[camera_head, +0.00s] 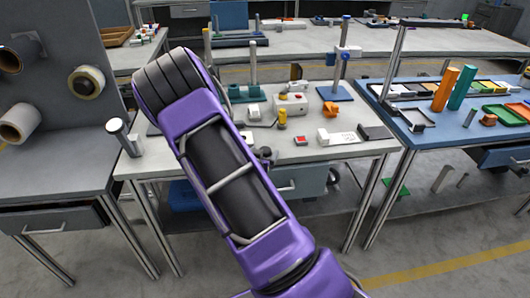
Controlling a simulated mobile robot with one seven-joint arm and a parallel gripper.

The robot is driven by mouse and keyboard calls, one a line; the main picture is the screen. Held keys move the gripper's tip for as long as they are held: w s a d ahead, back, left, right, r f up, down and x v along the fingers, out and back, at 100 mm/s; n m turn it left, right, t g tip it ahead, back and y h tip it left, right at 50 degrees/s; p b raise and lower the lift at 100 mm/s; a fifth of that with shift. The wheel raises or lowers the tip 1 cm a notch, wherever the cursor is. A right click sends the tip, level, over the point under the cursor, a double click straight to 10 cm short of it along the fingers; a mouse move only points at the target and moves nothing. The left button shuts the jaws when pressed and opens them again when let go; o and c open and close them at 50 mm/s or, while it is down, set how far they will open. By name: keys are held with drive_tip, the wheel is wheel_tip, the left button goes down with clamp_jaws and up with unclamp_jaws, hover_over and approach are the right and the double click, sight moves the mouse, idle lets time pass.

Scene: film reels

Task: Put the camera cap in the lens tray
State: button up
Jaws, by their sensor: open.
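I cannot pick out the camera cap for certain; small parts on the middle bench are too small to tell apart. I also cannot say for sure which container is the lens tray. A shallow dark tray (416,117) lies at the left front of the blue-topped bench on the right. A dark flat piece (375,132) lies at the right end of the middle bench. My purple arm rises across the middle of the view and hides part of that bench. My gripper does not show.
The middle bench (350,148) holds a beige box (291,103), an orange part (330,109), a white device (338,137) and upright posts. The blue bench carries an orange cylinder (446,88), a teal cylinder (462,87) and a green tray (502,114). Film reels (86,82) hang at left.

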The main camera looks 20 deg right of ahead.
drive_tip(key=shift+c, duration=0.4)
clamp_jaws()
